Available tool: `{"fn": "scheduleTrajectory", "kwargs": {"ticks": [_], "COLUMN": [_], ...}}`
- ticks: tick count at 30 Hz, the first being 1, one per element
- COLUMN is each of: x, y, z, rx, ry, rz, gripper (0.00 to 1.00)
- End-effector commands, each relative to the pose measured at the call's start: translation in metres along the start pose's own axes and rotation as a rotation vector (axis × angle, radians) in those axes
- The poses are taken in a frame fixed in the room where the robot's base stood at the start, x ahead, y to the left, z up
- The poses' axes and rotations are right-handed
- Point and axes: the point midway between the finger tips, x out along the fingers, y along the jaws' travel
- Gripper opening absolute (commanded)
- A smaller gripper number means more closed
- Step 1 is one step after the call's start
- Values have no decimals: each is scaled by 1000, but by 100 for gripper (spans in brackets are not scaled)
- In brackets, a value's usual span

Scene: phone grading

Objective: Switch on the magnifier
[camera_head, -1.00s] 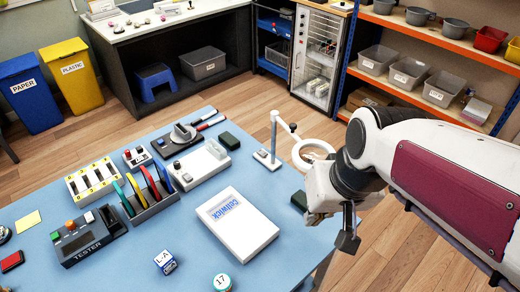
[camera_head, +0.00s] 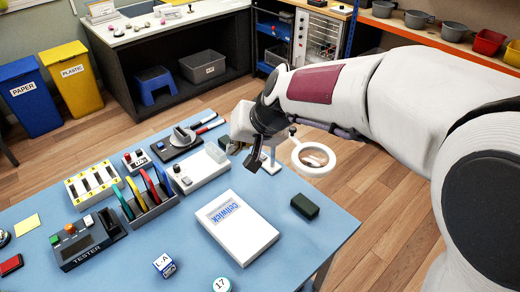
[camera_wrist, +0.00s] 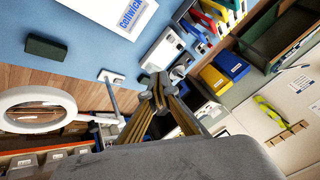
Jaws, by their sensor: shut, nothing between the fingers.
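The magnifier has a white ring head (camera_head: 313,158) on a jointed arm, at the table's far right edge. Its white base (camera_head: 270,164) stands on the blue table, partly behind my gripper. In the wrist view the ring (camera_wrist: 40,110) is at the left and the base (camera_wrist: 111,77), with a small dark mark on it, is near the middle. My gripper (camera_head: 250,165) is shut and empty, just left of the magnifier's base and above the table. In the wrist view its fingertips (camera_wrist: 158,88) meet, to the right of the base. I cannot tell whether the lamp is lit.
A white box (camera_head: 240,235) lies in front of my gripper. A dark green block (camera_head: 305,206) is right of it. A white device (camera_head: 190,175) and a coloured rack (camera_head: 150,200) stand to the left. The table's right front is clear.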

Motion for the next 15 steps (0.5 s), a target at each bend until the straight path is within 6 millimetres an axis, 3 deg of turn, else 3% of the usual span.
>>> {"fn": "scheduleTrajectory", "kwargs": {"ticks": [15], "x": [76], "y": [-54], "z": [-94], "rx": [44], "ry": [199], "rz": [-88], "gripper": [0]}}
